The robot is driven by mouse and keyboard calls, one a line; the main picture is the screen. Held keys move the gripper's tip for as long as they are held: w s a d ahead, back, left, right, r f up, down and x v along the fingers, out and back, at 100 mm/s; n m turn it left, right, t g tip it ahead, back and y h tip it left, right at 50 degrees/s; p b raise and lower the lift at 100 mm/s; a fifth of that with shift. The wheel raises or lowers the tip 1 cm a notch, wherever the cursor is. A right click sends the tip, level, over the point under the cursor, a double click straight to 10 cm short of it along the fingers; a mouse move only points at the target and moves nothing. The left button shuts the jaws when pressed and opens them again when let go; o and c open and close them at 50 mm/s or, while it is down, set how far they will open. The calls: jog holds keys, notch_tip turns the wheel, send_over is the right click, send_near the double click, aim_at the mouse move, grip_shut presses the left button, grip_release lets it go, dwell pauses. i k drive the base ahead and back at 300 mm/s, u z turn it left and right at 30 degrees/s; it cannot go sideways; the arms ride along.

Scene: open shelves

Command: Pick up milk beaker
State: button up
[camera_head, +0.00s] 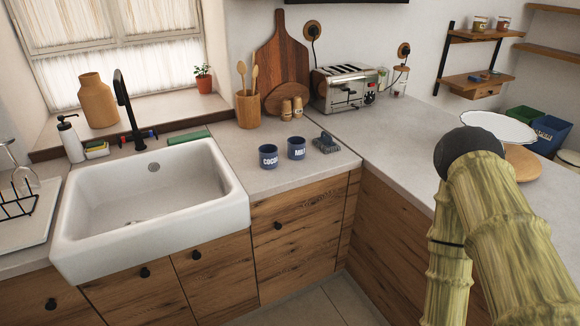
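The milk beaker (297,150) is a small dark blue cup with pale lettering that reads roughly "MILK". It stands upright on the counter to the right of the sink. A similar blue beaker marked "COCOA" (268,158) stands close on its left, nearer the front edge. Nothing covers the milk beaker. My arm shows at the right, well away from both beakers. No gripper fingers show.
Behind are two wooden shakers (287,109), a utensil pot (248,110) and a toaster (345,90). The white sink (150,205) is left. The right counter (410,130) has free room.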

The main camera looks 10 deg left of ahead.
aim_at(296, 148)
jog(key=u, duration=0.55)
jog(key=i, duration=0.4)
jog(key=u, duration=0.4)
